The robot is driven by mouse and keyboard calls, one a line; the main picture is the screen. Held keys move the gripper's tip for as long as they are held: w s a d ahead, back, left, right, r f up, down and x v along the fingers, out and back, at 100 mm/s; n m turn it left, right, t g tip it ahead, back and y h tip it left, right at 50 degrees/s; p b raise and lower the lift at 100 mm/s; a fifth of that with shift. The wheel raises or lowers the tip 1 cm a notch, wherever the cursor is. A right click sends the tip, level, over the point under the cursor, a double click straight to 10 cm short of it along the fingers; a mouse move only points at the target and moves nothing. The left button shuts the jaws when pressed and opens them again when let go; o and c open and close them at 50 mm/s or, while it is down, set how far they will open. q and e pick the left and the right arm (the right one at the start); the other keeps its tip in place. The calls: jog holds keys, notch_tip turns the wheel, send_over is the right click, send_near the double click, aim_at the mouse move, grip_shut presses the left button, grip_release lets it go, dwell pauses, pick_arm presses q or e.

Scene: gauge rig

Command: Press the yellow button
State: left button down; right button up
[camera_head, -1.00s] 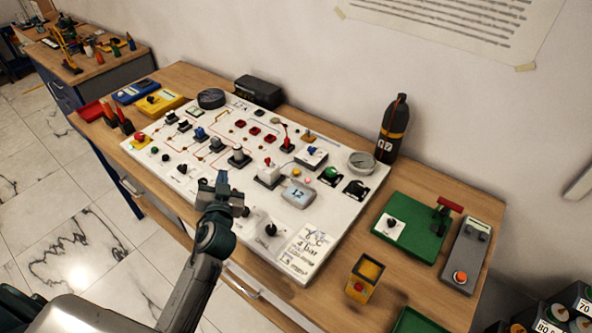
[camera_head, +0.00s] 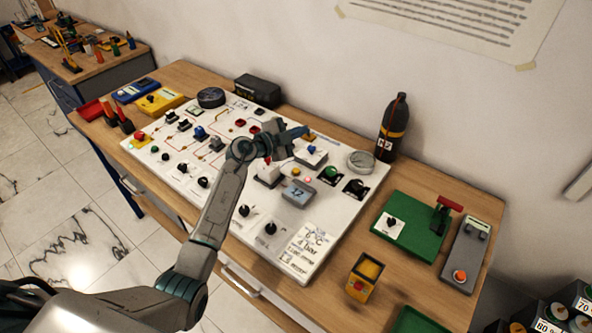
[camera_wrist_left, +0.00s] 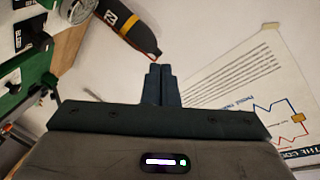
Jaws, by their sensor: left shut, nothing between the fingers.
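A small yellow button (camera_head: 296,171) sits on the white gauge panel (camera_head: 205,215), beside a small red button (camera_head: 307,179). My left gripper (camera_head: 302,131) is shut and empty. It is held over the back part of the panel, above the yellow button in the picture, with its fingertips pointing right. I cannot tell its exact height over the panel. In the left wrist view the closed fingers (camera_wrist_left: 161,80) point toward the wall, and no yellow button shows there. My right gripper is not in view.
A dark bottle (camera_head: 391,130) and a round gauge (camera_head: 361,162) stand right of the gripper. A green board (camera_head: 410,240) with a red-handled lever and a yellow box (camera_head: 364,277) lie farther right. My left arm covers part of the panel's switches.

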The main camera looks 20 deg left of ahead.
pick_arm(q)
notch_tip(320, 180, down, 6)
jog(key=w+a+g+y, duration=0.2)
jog(key=g, duration=0.5)
jog(key=shift+a+y, duration=0.4)
jog(key=shift+f, duration=0.25)
jog(key=b, duration=0.7)
send_over(293, 171)
notch_tip(293, 171, down, 6)
jog(key=shift+f, duration=0.2)
jog(key=shift+f+b, duration=0.35)
jog(key=shift+f, duration=0.7)
jog(key=shift+f, duration=0.4)
jog(key=shift+f, duration=0.2)
dwell(0.4)
